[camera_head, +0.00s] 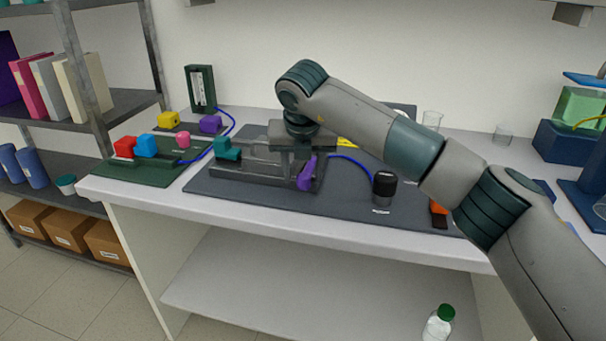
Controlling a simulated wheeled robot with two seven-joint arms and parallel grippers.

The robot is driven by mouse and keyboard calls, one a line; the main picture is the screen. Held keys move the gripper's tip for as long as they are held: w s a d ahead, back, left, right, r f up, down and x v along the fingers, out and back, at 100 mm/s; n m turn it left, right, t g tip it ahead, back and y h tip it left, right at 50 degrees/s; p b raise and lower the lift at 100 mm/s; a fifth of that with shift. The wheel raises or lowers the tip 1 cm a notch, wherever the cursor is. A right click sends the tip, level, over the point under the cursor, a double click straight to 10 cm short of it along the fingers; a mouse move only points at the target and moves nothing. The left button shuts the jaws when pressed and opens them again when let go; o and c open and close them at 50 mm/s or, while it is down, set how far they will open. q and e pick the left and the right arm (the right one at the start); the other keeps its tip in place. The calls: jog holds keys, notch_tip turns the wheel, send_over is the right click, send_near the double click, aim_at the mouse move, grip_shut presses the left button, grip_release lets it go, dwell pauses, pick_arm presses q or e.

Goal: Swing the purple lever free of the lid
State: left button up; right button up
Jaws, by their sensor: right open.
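The purple lever (307,174) stands tilted at the right front corner of a grey, partly see-through rig (255,172) on the bench. The lid on top of the rig is hard to make out and partly hidden by my right gripper. My right gripper (302,146) is open and points down over the right part of the rig, just above and behind the purple lever. Its fingertips are hard to see, and I cannot tell whether they touch the lever. My left gripper is not in view.
A teal block-like part (228,149) sits at the rig's left end. A green board (145,172) with coloured blocks lies to the left. A black-topped knob (384,186) stands to the right on the dark mat (345,205). Blue tubes run nearby.

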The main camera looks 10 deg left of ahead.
pick_arm(q)
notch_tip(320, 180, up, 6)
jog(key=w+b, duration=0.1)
jog(key=b, duration=0.1)
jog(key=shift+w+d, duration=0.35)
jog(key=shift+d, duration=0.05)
pick_arm(e)
jog(key=v, duration=1.6)
jog(key=shift+s+r, duration=0.15)
jog(key=shift+s, duration=0.05)
